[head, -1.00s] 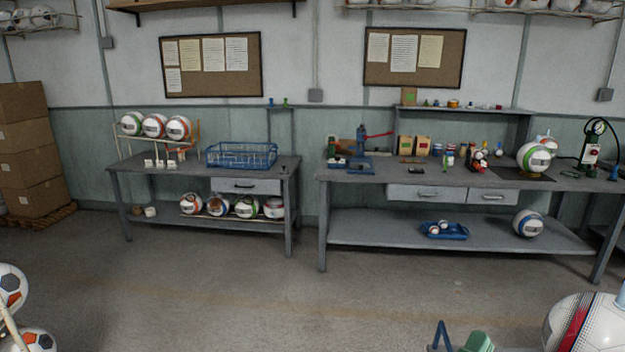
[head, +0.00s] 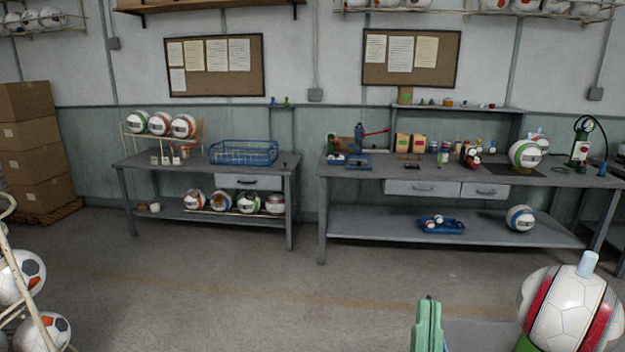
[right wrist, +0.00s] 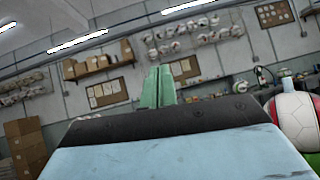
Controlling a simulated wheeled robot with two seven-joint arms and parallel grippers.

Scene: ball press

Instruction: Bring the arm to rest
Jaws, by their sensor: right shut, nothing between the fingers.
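My right gripper (head: 428,318) stands upright at the bottom of the head view, right of centre. Its green fingers are shut together with nothing between them. The right wrist view also shows the closed fingers (right wrist: 158,86) pointing up and out over the room, touching nothing. A red, white and black ball (head: 570,312) with a pale blue piece on top stands close by to the right; it also shows at the right edge of the wrist view (right wrist: 299,122). My left gripper is not in view.
A ball rack (head: 12,270) stands at the left edge. Two grey workbenches, the left one (head: 215,170) and the right one (head: 385,225), stand along the far wall with balls and tools. Stacked cartons (head: 30,150) are at far left. The floor (head: 240,300) between is clear.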

